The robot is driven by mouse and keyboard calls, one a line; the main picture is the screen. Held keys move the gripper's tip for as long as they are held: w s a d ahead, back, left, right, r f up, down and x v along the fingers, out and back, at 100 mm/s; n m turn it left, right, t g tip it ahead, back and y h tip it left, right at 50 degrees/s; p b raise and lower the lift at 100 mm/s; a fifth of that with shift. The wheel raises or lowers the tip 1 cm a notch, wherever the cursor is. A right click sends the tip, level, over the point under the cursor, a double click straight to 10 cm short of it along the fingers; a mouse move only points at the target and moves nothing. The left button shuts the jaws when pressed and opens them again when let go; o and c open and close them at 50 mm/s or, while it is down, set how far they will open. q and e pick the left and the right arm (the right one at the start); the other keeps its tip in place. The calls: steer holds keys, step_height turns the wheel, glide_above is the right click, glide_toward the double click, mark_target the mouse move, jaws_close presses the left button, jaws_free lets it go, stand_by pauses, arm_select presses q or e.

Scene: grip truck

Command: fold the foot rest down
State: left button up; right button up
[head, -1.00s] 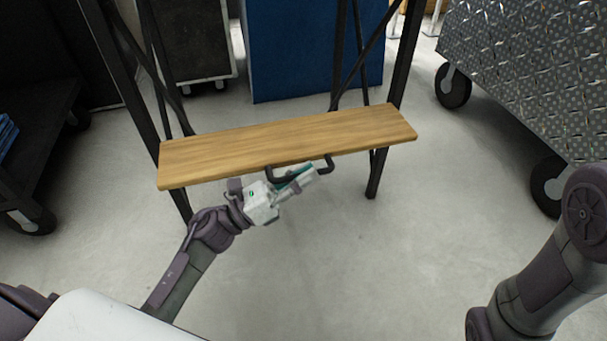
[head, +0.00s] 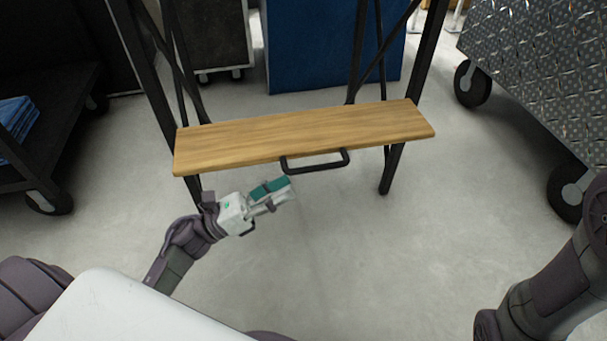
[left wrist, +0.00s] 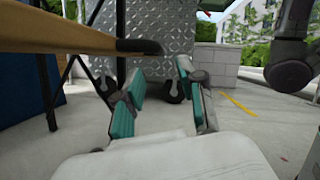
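The foot rest (head: 300,133) is a wooden board lying flat, folded down between the dark metal posts of a frame. A black handle (head: 318,164) sticks out from its front edge. My left gripper (head: 282,192) is below and to the left of the handle, apart from it. In the left wrist view its two teal-padded fingers (left wrist: 158,100) are spread with nothing between them. The board's underside edge (left wrist: 60,30) and the handle (left wrist: 140,47) show at upper left there. My right arm (head: 545,290) is at lower right; its gripper is out of view.
A wheeled diamond-plate case (head: 540,70) stands at right. A dark cart (head: 50,140) with blue cloth (head: 18,125) is at left. A blue panel (head: 325,45) and a dark wheeled case (head: 210,35) stand behind the frame. The floor (head: 390,250) in front is clear.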

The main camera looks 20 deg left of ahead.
arm_select(q)
steer(key=v, duration=0.3)
steer(key=shift+s+a+f, duration=0.1)
steer(key=shift+s+a, duration=0.1)
steer(key=shift+s, duration=0.05)
stand_by(0.4)
